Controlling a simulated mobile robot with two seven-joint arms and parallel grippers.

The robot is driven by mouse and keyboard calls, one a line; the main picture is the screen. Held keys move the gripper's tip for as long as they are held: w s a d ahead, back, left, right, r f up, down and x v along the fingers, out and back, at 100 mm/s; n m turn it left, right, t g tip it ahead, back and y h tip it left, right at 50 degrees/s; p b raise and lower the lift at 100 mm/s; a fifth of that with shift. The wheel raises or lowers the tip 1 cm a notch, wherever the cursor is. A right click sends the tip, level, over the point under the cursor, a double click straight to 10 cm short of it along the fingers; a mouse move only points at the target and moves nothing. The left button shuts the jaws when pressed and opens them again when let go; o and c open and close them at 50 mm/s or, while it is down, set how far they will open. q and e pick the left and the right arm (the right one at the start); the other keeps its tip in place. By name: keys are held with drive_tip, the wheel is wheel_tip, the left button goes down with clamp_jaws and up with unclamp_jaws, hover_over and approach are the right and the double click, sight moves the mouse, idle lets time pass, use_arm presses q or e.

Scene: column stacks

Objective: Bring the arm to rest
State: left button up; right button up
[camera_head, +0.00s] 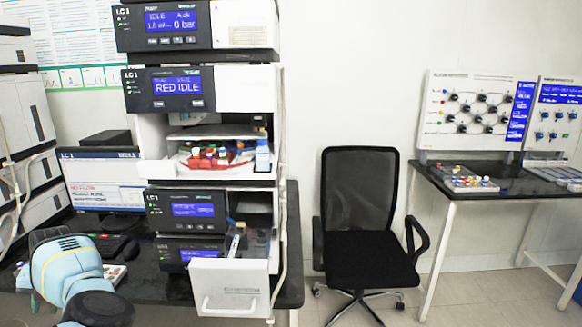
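Part of my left arm, light blue with dark joints, shows at the lower left in the head view, in front of the dark bench. A rounded black part of it is lowest, near the bottom edge. No gripper fingers can be made out on it, and I cannot see anything held. My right arm and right gripper are not in view.
An instrument stack stands on the bench (150,290); its lower white drawer (230,287) is pulled out. A tray of red-and-white vials (207,156) sits in an open bay. A monitor (103,182) is behind my arm. A black chair (362,225) and second table (500,184) stand right.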

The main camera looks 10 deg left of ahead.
use_arm(q)
drive_tip(key=s+a+r+m+g+y, duration=0.1)
drive_tip(key=s+a+r+g+y, duration=0.2)
drive_tip(key=s+a+y, duration=0.35)
wheel_tip(320, 180, up, 8)
drive_tip(key=m+y, duration=0.6)
drive_tip(key=y, duration=0.2)
drive_tip(key=w+d+m+t+y, duration=0.3)
drive_tip(key=w+d+m+t, duration=0.55)
drive_tip(key=m+t, duration=0.4)
drive_tip(key=w+d+f+m+t+h, duration=0.2)
drive_tip(key=d+f+m+t+h, duration=0.35)
drive_tip(key=d+m, duration=0.3)
drive_tip(key=w+d+f+m+t+h, duration=0.1)
drive_tip(key=d+f+m+t+h, duration=0.5)
drive_tip(key=d, duration=0.4)
drive_tip(key=s+d+f+m+g+h, duration=0.35)
drive_tip(key=d+f+m+h, duration=0.4)
drive_tip(key=d+f, duration=0.35)
drive_tip(key=s+d+f+m+g+h, duration=0.2)
drive_tip(key=s+d+f, duration=0.3)
drive_tip(key=s+d, duration=0.4)
drive_tip(key=s+d+f+m+g+h, duration=0.2)
drive_tip(key=s+d+f+g, duration=0.2)
drive_tip(key=s+d, duration=0.6)
wheel_tip(320, 180, down, 2)
drive_tip(key=shift+s+f+h, duration=0.1)
drive_tip(key=shift+s+h, duration=0.25)
drive_tip(key=shift+s, duration=0.5)
